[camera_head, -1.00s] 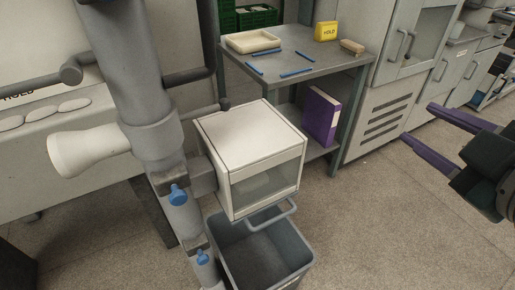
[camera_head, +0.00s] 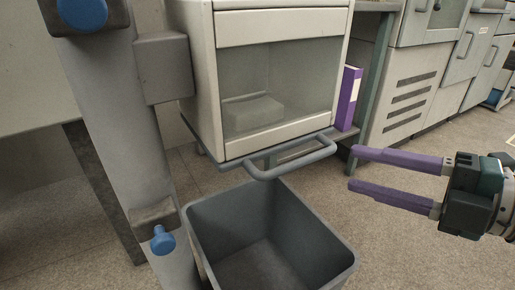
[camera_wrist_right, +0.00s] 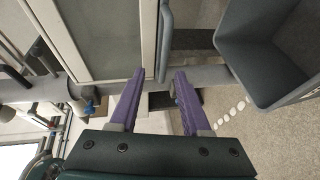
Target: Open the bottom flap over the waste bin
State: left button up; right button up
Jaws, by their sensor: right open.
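The pale box (camera_head: 225,100) has a clear front window and hangs above the grey waste bin (camera_head: 230,255). Its bottom flap shows only as a thin grey edge under the box, with a grey bar handle (camera_head: 292,163) sticking out at the front. The flap looks level and closed. My right gripper (camera_head: 353,168) is open and empty, its purple fingers pointing left toward the handle, with a gap between. In the right wrist view, the handle (camera_wrist_right: 165,35) lies above the fingertips (camera_wrist_right: 160,74), between the box and the bin (camera_wrist_right: 255,60). My left gripper is out of view.
A grey post (camera_head: 120,140) with blue knobs (camera_head: 162,240) stands left of the box and bin. A purple binder (camera_head: 347,98) sits on the shelf behind the box. Grey cabinets (camera_head: 415,85) line the back right. The floor right of the bin is clear.

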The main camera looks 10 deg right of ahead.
aim_at(307, 163)
pick_arm(q)
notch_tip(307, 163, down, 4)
jog(key=b, duration=0.2)
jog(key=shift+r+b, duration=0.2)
jog(key=shift+b, duration=0.2)
pick_arm(e)
jog(key=x, duration=0.6)
jog(key=f+x, duration=0.1)
jog(key=x, duration=0.3)
jog(key=shift+s+a, duration=0.1)
jog(key=shift+s, duration=0.05)
jog(key=shift+c, duration=0.3)
grip_shut()
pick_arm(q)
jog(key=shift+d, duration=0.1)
